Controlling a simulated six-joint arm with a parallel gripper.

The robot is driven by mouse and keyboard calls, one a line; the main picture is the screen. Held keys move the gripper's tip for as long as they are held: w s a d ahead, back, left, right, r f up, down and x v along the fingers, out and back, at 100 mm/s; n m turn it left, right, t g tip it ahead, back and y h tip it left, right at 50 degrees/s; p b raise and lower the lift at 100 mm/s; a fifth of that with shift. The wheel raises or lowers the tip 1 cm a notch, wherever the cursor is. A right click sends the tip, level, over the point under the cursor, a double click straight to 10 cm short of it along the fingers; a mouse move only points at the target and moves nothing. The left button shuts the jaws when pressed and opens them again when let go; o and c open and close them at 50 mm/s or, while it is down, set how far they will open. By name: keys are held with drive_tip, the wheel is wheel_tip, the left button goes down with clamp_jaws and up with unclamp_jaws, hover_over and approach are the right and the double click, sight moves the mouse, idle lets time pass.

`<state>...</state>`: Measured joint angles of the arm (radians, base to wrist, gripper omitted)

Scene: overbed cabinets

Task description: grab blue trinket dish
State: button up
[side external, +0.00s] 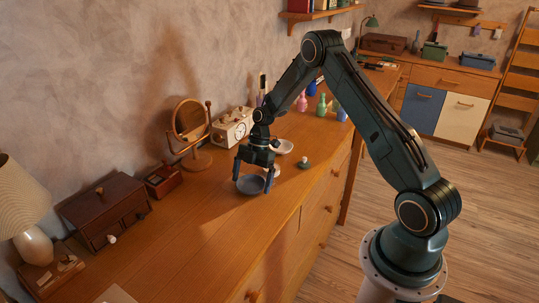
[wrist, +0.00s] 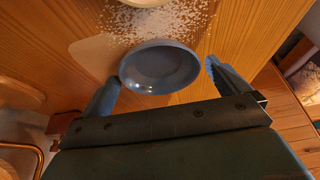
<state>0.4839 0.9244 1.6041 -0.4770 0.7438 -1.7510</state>
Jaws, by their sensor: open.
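The blue trinket dish (side external: 251,185) is a shallow round bowl on the wooden dresser top, below my gripper. It also shows in the wrist view (wrist: 160,68), between my fingertips and slightly beyond them. My gripper (side external: 254,184) is open and points down over the dish, one finger on each side. In the wrist view the left fingertip (wrist: 112,88) is close to the dish's rim; whether it touches is unclear. The right fingertip (wrist: 212,65) is apart from the rim by a small gap. Nothing is held.
A cream dish (side external: 283,147) sits just beyond, with white granules (wrist: 160,22) scattered between in the wrist view. A small green-based item (side external: 304,163) stands to the right. The front-left top is mostly clear.

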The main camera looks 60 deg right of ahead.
sight(252, 187)
drive_tip(key=c, duration=1)
drive_tip(key=shift+o, duration=0.2)
wheel_tip(252, 187, up, 20)
idle(0.6)
